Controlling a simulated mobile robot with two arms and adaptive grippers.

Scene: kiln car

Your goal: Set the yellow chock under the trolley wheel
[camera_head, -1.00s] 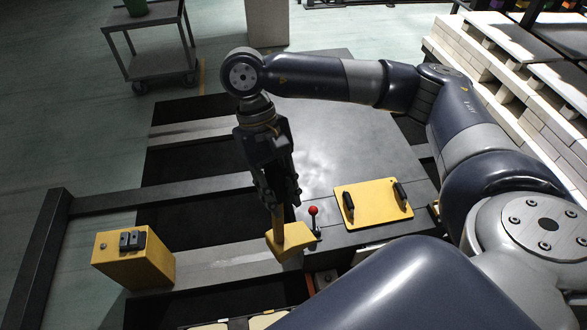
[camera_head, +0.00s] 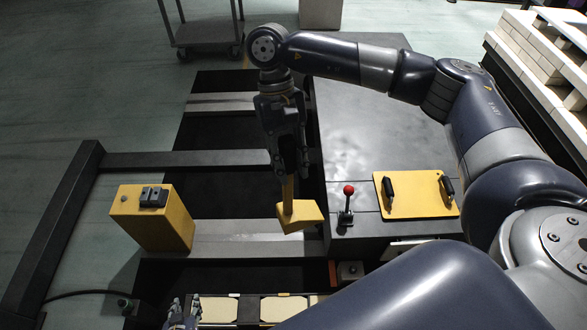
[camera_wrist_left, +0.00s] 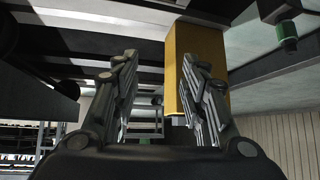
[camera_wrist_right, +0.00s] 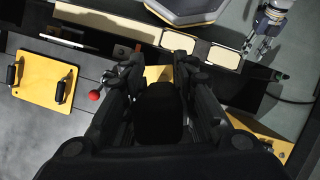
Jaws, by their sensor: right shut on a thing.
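The yellow chock (camera_head: 301,216) is held by its upright handle in my right gripper (camera_head: 287,172), which is shut on it and points down. The block hangs over the grey crossbeam, left of the red-knobbed lever. In the right wrist view the chock (camera_wrist_right: 157,74) shows partly, between the fingers. My left gripper (camera_head: 182,316) is at the bottom edge of the head view, apart from the chock. In the left wrist view its fingers (camera_wrist_left: 160,95) are spread and empty.
A yellow box (camera_head: 153,217) with black fittings stands left of the chock. The red-knobbed lever (camera_head: 348,204) and a yellow plate with two black handles (camera_head: 417,194) are on the dark deck to the right. Pale bricks (camera_head: 540,62) are stacked at the upper right.

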